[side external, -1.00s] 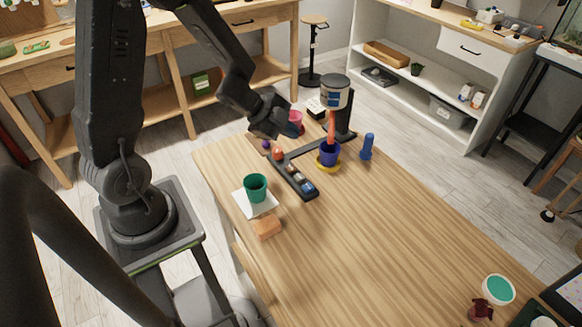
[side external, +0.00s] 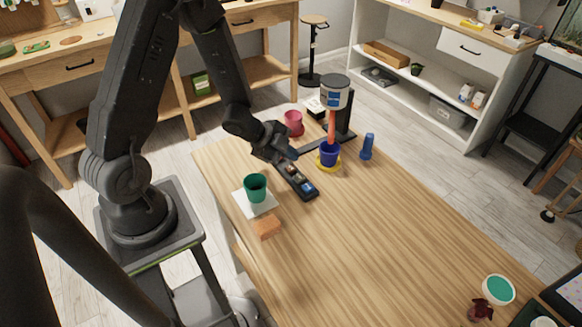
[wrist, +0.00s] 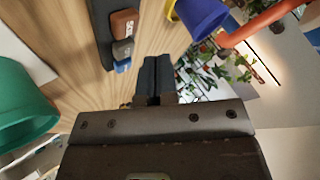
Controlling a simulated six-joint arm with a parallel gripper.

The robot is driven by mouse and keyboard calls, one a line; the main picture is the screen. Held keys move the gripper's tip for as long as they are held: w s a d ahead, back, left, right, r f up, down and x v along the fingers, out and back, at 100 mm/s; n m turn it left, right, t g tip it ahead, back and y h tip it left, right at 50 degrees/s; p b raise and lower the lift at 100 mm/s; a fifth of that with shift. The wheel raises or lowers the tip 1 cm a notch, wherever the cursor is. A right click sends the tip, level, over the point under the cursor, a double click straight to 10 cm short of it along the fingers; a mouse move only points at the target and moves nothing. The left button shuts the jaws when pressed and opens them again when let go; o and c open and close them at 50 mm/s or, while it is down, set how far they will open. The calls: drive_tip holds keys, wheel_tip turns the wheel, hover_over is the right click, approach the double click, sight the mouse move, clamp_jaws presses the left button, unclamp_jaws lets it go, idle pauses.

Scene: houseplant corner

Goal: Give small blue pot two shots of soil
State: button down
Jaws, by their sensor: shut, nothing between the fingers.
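The small blue pot (side external: 329,150) stands upright on a yellow saucer (side external: 322,168), under the orange spout (side external: 332,124) of a dispenser with a white and blue canister (side external: 336,92). The pot shows at the top of the wrist view (wrist: 203,14), its inside hidden. A dark strip (side external: 312,195) with coloured keys lies in front of the dispenser. My gripper (side external: 290,157) is shut and empty, over the far part of this strip. In the wrist view its fingertips (wrist: 157,62) are together, beside a brown key (wrist: 124,22) and a blue key (wrist: 122,56). I cannot tell whether they touch anything.
A green pot (side external: 256,187) stands on a white sheet (side external: 263,209), with an orange block (side external: 266,228) nearby. A pink pot (side external: 293,121) is behind my gripper. A blue bottle-like object (side external: 367,146) stands right of the blue pot. The table's middle is clear.

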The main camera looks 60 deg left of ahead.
sight(291, 169)
drive_tip(key=shift+f, duration=0.7)
drive_tip(key=shift+f, duration=0.15)
idle(1.5)
drive_tip(key=shift+f, duration=0.25)
drive_tip(key=shift+f, duration=0.5)
idle(0.7)
drive_tip(key=shift+r, duration=0.95)
drive_tip(key=shift+r, duration=2.5)
idle(0.8)
